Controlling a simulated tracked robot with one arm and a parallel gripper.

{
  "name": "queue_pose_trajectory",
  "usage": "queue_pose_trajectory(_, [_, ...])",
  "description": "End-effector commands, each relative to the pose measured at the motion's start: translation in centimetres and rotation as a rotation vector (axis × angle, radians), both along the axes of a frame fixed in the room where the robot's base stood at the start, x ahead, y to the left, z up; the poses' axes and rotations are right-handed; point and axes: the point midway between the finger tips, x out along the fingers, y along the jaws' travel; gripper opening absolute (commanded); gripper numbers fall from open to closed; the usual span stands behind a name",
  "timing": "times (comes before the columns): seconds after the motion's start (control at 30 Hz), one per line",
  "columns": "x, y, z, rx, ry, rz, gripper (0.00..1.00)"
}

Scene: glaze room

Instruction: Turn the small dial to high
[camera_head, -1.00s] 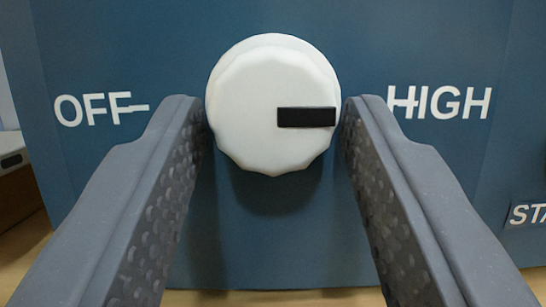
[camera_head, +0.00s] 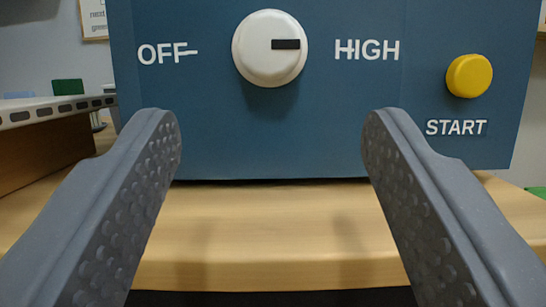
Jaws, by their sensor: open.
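A yellow button (camera_head: 469,76) above the word START (camera_head: 456,127) is on the right of the box. The box stands on a light wooden table (camera_head: 290,230), bare in front. A shelf with a slotted grey edge (camera_head: 50,109) is at the left.

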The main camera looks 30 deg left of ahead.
Motion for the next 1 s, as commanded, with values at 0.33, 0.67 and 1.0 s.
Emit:
queue_pose_trajectory(0.33, [-3.8,-2.2,-1.9,0.001,0.002,-0.001,0.56])
queue_pose_trajectory(0.67, [-4.2,-2.4,-2.1,0.0,-0.001,0.0,0.56])
queue_pose_trajectory(1.0, [-4.2,-2.4,-2.0,0.0,-0.001,0.0,0.56])
